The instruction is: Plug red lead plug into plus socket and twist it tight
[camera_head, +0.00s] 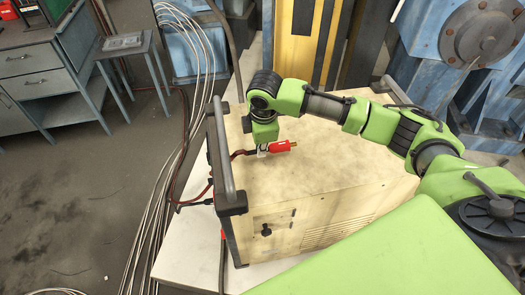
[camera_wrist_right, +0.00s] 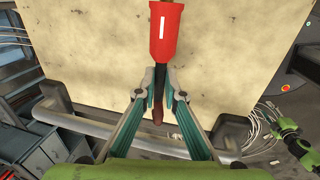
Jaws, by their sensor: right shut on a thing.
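The red lead plug (camera_head: 282,146) lies roughly level above the top of the beige machine (camera_head: 330,165), its brass tip pointing right in the head view. My right gripper (camera_head: 262,149) is shut at the plug's rear end. The wrist view shows the red plug body (camera_wrist_right: 166,35) beyond the fingertips (camera_wrist_right: 159,88), with the dark lead running back between the fingers. In the head view the lead runs left toward the machine's handle side. I cannot make out the plus socket in either view. My left gripper does not show in the head view.
A grey bar handle (camera_head: 222,150) stands along the machine's left edge. A black knob (camera_head: 266,231) sits on its near side. Pale cables (camera_head: 165,180) run along the floor at left. A small side table (camera_head: 124,45) stands farther back. The machine's top is largely clear.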

